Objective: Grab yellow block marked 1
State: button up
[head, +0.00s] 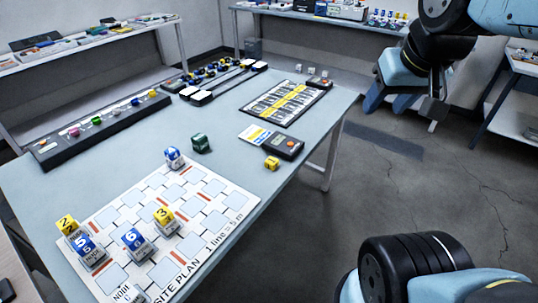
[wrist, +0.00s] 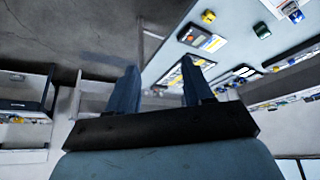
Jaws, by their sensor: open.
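A small yellow block (head: 271,163) sits alone near the right edge of the grey-blue table, beside a dark handheld device; its marking is too small to read surely. It also shows in the wrist view as a yellow block (wrist: 208,16) near the top. Two other yellow blocks stand on the site plan board: one marked 2 (head: 67,224) and one marked 3 (head: 164,215). My gripper (wrist: 161,88) is open and empty, its two fingers apart. In the head view it is at the upper right, off the table's right side and well away from the lone yellow block.
The handheld device (head: 286,147) lies just behind the lone block. A green block (head: 201,143) and a blue-white block (head: 173,157) are to its left. The site plan board (head: 236,201) fills the table's near part. A framed panel (head: 288,103) lies farther back. Open floor (head: 400,200) lies right of the table.

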jog(key=shift+o, duration=0.7)
jog(key=shift+w+f, duration=0.2)
jog(key=shift+o, duration=0.9)
jog(key=w+a+f+n+g+h, duration=0.1)
jog(key=w+f+n+g+h, duration=0.2)
jog(key=w+f+n, duration=0.3)
jog(key=shift+w+a+f+n+g+h, duration=0.3)
jog(key=shift+w+a+f+n+h, duration=0.15)
jog(key=shift+f, duration=0.3)
jog(key=n+t+h, duration=0.5)
jog(key=n+t, duration=0.3)
jog(key=n, duration=1.3)
send_near(272, 160)
jog(key=shift+s+a+r, duration=0.15)
jog(key=shift+s+a, duration=0.15)
jog(key=shift+s, duration=0.3)
jog(key=shift+s+a+r, duration=0.15)
jog(key=shift+s+a, duration=0.15)
jog(key=shift+s, duration=0.3)
jog(key=shift+f+y, duration=0.2)
jog(key=shift+y, duration=0.05)
jog(key=shift+t, duration=0.3)
jog(key=x, duration=0.8)
jog(key=shift+w+f, duration=0.1)
jog(key=shift+w, duration=0.1)
jog(key=shift+r+x, duration=0.2)
jog(key=shift+x, duration=1.1)
jog(key=shift+r+x, duration=0.15)
jog(key=shift+x, duration=1.15)
